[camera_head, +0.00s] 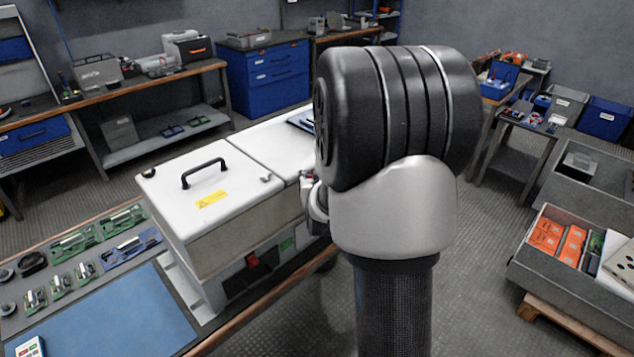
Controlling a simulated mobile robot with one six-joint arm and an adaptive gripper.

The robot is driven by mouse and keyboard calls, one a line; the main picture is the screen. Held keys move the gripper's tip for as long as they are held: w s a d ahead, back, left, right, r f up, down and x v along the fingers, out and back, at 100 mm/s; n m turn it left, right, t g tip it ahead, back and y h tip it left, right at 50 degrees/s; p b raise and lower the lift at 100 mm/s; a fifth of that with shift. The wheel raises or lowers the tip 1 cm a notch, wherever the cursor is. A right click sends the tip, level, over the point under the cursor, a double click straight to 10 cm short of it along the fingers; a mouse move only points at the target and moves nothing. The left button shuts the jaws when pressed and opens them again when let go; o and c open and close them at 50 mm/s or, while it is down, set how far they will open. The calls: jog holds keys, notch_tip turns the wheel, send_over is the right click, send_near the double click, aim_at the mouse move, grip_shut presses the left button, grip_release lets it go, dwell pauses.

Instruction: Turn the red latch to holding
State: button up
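A white cabinet (220,238) with a black handle (204,172) on its lid stands on the bench. A small red part (252,261), possibly the red latch, sits low on the cabinet's front face beside a dark panel. It is too small for me to tell which position it is turned to. My own large black and light grey arm fills the middle of the view and covers the cabinet's right side. Whatever lies behind the arm is hidden too.
A blue mat (125,318) and green trays of parts (72,242) lie on the bench left of the cabinet. A grey crate (518,258) with orange boxes stands at the right. A blue drawer cabinet (265,78) stands at the back. The floor between is clear.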

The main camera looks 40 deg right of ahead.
dwell(0.3)
jog(key=o, duration=1.1)
jog(key=shift+c, duration=0.2)
